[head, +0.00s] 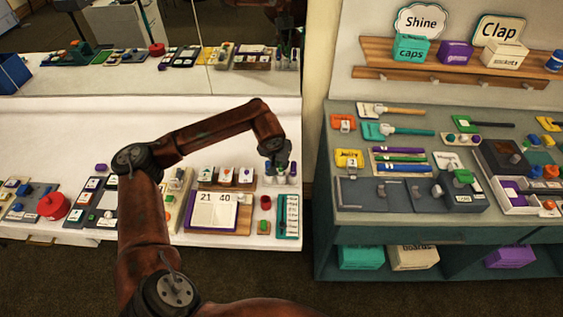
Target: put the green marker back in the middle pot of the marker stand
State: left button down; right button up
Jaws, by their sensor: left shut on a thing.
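My left gripper (278,163) points down at the right end of the white table. It is shut on a slim greenish thing that looks like the green marker, mostly hidden by the fingers. Small pale and purple shapes of what looks like the marker stand (292,179) show right at and below the fingertips. I cannot tell whether the marker's lower end is inside the middle pot or above it. My right gripper is not in view.
A flip board reading 21 and 40 (213,212), a wooden rack with cards (225,177), a teal panel (287,216) and a red-topped piece (265,202) stand close by. A mirror (245,75) rises behind. A crowded grey bench (360,205) stands right, across a gap.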

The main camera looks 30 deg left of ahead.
pick_arm(q)
jog(key=c, duration=1.8)
grip_release()
jog(key=v, duration=1.2)
jog(key=shift+s, duration=0.1)
